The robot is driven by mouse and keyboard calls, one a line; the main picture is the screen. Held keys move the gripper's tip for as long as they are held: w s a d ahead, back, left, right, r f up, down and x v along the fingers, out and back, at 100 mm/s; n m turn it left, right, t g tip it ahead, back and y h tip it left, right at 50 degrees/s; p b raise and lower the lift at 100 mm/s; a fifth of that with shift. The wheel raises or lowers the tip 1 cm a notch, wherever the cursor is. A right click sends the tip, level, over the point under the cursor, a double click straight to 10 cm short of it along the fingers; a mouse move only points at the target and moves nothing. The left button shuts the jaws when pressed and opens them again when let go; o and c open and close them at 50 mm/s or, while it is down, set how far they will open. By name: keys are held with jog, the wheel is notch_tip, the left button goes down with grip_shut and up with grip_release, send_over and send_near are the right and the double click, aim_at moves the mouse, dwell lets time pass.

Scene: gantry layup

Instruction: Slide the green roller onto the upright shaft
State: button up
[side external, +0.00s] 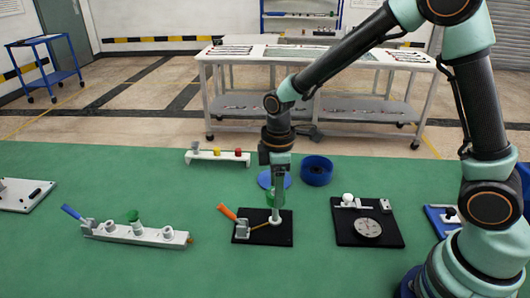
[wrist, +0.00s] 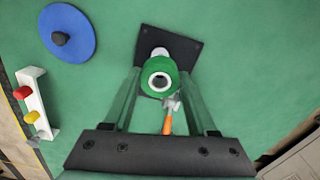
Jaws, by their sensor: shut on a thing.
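The green roller (wrist: 160,66), with a white core and a dark bore, sits between the two fingers of my gripper (wrist: 160,80) in the wrist view. My gripper is shut on it. In the side view my gripper (side external: 277,195) points down over the black base plate (side external: 280,236), and the roller is partly hidden by the fingers. The white upright shaft (side external: 276,216) stands on that plate directly below the roller. I cannot tell whether the shaft's tip is inside the bore. An orange-handled clamp (side external: 227,211) is at the plate's left.
A white rack with red and yellow pieces (side external: 218,156) is farther back. A white fixture (side external: 135,232) is left, a black plate with a grey dial (side external: 367,240) right. Green mat is free between them.

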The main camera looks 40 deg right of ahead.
aim_at(276, 220)
jog(key=shift+f, duration=3)
dwell(0.4)
jog(key=o, duration=1.4)
jog(key=shift+o, duration=0.2)
notch_tip(276, 220, up, 12)
jog(key=s+d+r+m+t, duration=0.5)
jog(key=s+d+r+m, duration=0.2)
jog(key=s+r+m, duration=0.3)
jog(key=shift+s+d+r+m+t, duration=0.2)
jog(key=shift+d+m+t, duration=0.15)
jog(key=shift+m, duration=0.25)
